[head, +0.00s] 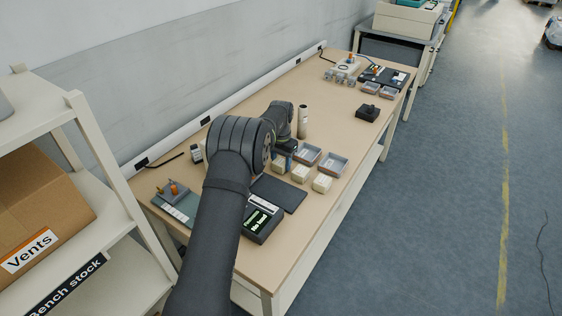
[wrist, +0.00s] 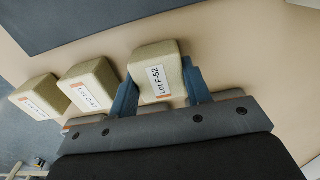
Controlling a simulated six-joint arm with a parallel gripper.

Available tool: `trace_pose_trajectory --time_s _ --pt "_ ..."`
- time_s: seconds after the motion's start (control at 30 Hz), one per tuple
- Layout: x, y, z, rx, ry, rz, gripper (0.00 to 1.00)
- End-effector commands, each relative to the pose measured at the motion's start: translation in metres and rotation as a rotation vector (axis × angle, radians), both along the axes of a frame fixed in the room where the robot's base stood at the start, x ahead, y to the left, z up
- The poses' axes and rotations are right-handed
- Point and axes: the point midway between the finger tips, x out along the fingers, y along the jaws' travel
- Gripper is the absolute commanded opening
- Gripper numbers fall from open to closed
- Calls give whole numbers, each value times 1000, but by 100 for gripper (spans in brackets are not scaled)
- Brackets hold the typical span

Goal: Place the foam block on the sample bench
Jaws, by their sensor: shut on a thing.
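My gripper (head: 285,151) is over the middle of the long wooden-topped bench (head: 240,110). In the wrist view, its two blue fingers (wrist: 160,76) are shut on the sides of a beige foam block (wrist: 151,60) labelled "LOT F-52". The held block also shows below the gripper in the head view (head: 281,165). I cannot tell whether it touches the bench top. Two similar labelled beige blocks stand beside it in a row: a middle one (head: 300,173) and an end one (head: 322,183). They also show in the wrist view, left of the held block.
A dark flat mat (head: 283,194) and a black device with a lit display (head: 259,221) are nearer. Two grey trays (head: 333,163) and an upright roll (head: 303,121) stand close by. A small dark box (head: 367,113) is farther off. Bare bench top lies between.

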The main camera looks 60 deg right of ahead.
Motion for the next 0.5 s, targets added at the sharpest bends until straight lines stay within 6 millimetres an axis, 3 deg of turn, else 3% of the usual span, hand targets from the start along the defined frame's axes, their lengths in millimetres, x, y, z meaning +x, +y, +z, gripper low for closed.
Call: trace_pose_trajectory --time_s 0.07,0.1,0.17,0.5 --pt "0 0 -3 1 0 0 20" --pt "0 0 -2 1 0 0 52" --pt "0 0 -2 1 0 0 64" --pt "0 0 0 0 0 0 66"
